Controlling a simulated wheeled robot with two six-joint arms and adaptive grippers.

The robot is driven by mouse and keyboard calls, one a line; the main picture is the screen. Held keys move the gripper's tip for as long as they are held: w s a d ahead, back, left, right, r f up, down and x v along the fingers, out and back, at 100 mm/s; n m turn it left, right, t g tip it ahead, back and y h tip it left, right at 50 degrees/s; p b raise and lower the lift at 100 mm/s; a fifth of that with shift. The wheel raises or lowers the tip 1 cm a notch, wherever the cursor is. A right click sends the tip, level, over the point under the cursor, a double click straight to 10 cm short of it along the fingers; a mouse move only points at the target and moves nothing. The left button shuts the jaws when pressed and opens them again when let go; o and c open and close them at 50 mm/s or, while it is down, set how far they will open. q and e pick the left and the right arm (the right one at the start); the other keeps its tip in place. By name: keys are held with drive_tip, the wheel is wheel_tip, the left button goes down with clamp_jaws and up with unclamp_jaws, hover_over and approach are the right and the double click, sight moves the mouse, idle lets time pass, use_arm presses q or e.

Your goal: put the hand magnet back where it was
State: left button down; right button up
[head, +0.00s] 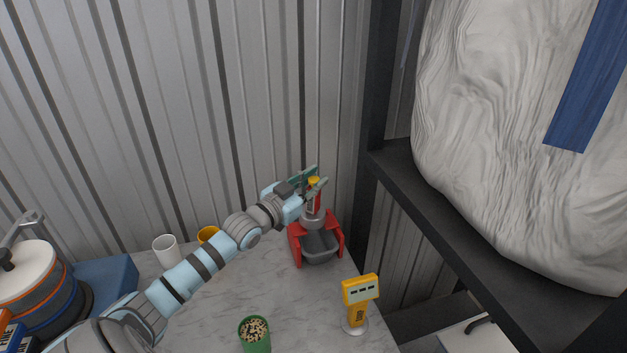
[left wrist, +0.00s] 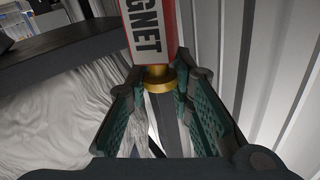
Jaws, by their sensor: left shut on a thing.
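The hand magnet (head: 313,212) has a red body, a yellow top and a grey foot. In the left wrist view its body (left wrist: 145,28) shows a white label with part of the word MAGNET and a gold collar. My left gripper (head: 312,183) is shut on the magnet near its yellow top. The green finger pads also show in the left wrist view (left wrist: 160,105). The magnet looks upright at the back of a red holder with a grey tray (head: 319,246). I cannot tell whether its foot touches the holder. My right gripper is out of view.
On the marble counter (head: 215,305) stand a yellow meter (head: 360,291), a green cup of speckled bits (head: 255,341), a white cup (head: 166,251) and a yellow cup (head: 207,234). A dark shelf (head: 440,225) bearing a big white wrapped bundle (head: 500,130) rises at right. Corrugated wall stands behind.

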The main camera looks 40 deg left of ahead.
use_arm(q)
drive_tip(key=shift+f+b, duration=0.45)
drive_tip(key=shift+b, duration=0.05)
drive_tip(key=c, duration=1.3)
unclamp_jaws()
drive_tip(key=shift+c, duration=0.2)
